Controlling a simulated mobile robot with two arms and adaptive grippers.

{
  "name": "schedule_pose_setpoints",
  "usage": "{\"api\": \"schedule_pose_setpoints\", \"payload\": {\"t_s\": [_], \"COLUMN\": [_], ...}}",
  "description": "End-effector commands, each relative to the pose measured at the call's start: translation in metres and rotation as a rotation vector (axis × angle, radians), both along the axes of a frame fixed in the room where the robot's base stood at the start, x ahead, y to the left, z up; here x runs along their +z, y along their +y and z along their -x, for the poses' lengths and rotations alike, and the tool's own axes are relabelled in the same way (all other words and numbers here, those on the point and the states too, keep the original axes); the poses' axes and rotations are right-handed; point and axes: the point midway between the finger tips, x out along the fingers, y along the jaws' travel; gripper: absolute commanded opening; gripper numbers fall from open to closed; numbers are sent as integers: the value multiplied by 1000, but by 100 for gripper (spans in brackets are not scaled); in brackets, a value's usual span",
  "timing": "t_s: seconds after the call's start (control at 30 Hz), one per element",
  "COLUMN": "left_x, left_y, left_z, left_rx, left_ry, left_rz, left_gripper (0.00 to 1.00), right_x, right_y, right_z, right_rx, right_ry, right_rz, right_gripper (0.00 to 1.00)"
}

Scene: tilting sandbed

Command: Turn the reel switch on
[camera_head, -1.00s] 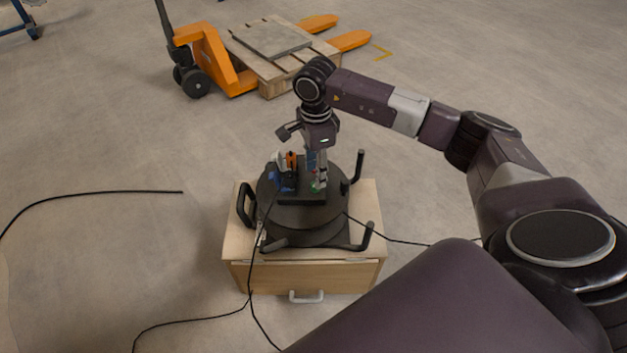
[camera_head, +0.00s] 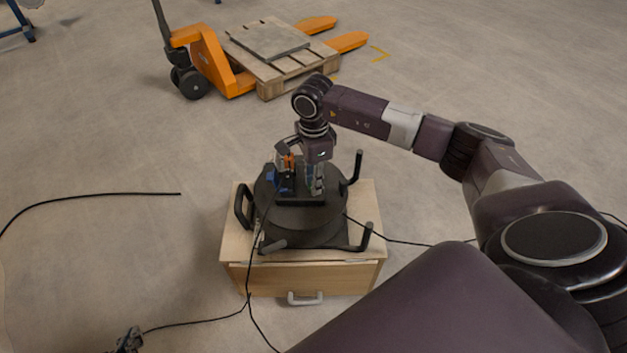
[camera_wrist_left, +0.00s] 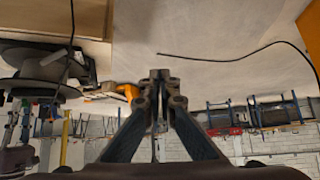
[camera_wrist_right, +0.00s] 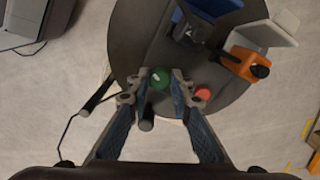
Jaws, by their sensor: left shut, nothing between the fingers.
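The black reel (camera_head: 320,221) sits on a wooden cabinet in the head view. In the right wrist view, its round dark top (camera_wrist_right: 134,35) carries a green button (camera_wrist_right: 160,76) and a red button (camera_wrist_right: 203,93). My right gripper (camera_wrist_right: 154,87) points down over the reel, fingers apart, with the green button showing between its fingertips. I cannot tell whether it touches the button. In the head view the right gripper (camera_head: 314,189) hides the buttons. My left gripper (camera_head: 127,342) is at the bottom left, away from the reel; its fingertips meet in the left wrist view (camera_wrist_left: 160,76).
Black handles rise around the reel. The wooden cabinet (camera_head: 258,278) has a drawer. Black cables (camera_head: 196,322) lie on the floor. An orange pallet jack (camera_head: 215,62) with a pallet stands behind.

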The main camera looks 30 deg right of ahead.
Motion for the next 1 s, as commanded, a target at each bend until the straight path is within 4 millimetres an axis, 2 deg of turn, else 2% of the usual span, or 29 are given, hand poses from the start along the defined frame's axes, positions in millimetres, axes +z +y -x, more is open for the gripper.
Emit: {"api": "schedule_pose_setpoints", "payload": {"t_s": [0.37, 0.57, 0.67, 0.87, 1.0], "left_x": [-4, -20, -29, -44, -36], "left_y": [2, 12, 19, 36, 35], "left_z": [6, 35, 57, 115, 113], "left_rx": [2, 13, 20, 39, 38], "left_ry": [33, 167, 261, 492, 487], "left_rz": [-6, -36, -55, -103, -102], "left_gripper": [0, 0, 0, 0, 0], "right_x": [1, 2, 2, 3, 3], "right_y": [0, 0, 0, 0, 0], "right_z": [0, 0, 0, 0, 0], "right_rx": [-33, -133, -209, -394, -528], "right_ry": [2, 1, 1, 1, 2], "right_rz": [0, 0, 0, 0, 1], "right_gripper": [0, 0, 0, 0, 0]}}
